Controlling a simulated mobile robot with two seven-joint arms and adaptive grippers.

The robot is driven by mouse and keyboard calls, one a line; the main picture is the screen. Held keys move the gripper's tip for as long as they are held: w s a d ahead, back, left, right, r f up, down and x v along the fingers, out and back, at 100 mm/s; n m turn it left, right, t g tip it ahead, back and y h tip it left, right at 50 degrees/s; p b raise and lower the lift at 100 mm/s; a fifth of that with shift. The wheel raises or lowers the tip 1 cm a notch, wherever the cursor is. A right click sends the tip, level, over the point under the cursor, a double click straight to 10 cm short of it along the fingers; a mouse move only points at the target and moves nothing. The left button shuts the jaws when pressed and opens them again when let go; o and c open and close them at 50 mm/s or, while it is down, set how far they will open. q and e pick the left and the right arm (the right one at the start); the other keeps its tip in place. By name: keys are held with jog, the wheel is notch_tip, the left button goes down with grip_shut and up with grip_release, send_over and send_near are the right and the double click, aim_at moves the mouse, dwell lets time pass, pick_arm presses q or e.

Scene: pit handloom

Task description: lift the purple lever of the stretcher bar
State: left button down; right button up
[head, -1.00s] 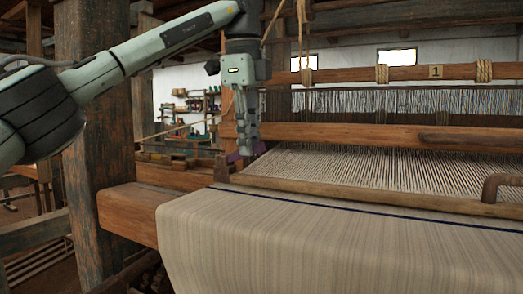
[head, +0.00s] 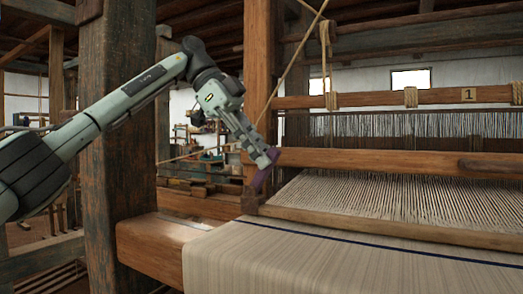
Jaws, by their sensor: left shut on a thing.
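The purple lever (head: 264,175) stands tilted up and to the right at the left end of the stretcher bar (head: 350,227). My left gripper (head: 271,156) is shut on the upper part of the lever, and its fingers hide some of it. The stretcher bar is a wooden bar across the cloth, just in front of the bare warp threads. My right gripper is not in view.
Striped woven cloth (head: 330,262) with a dark blue line covers the front beam (head: 160,240). A wooden crossbeam (head: 400,163) runs close behind my left gripper. A thick dark post (head: 120,130) stands beside my left arm.

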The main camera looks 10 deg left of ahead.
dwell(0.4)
pick_arm(q)
jog(key=c, duration=1.4)
grip_release()
jog(key=shift+c, duration=0.2)
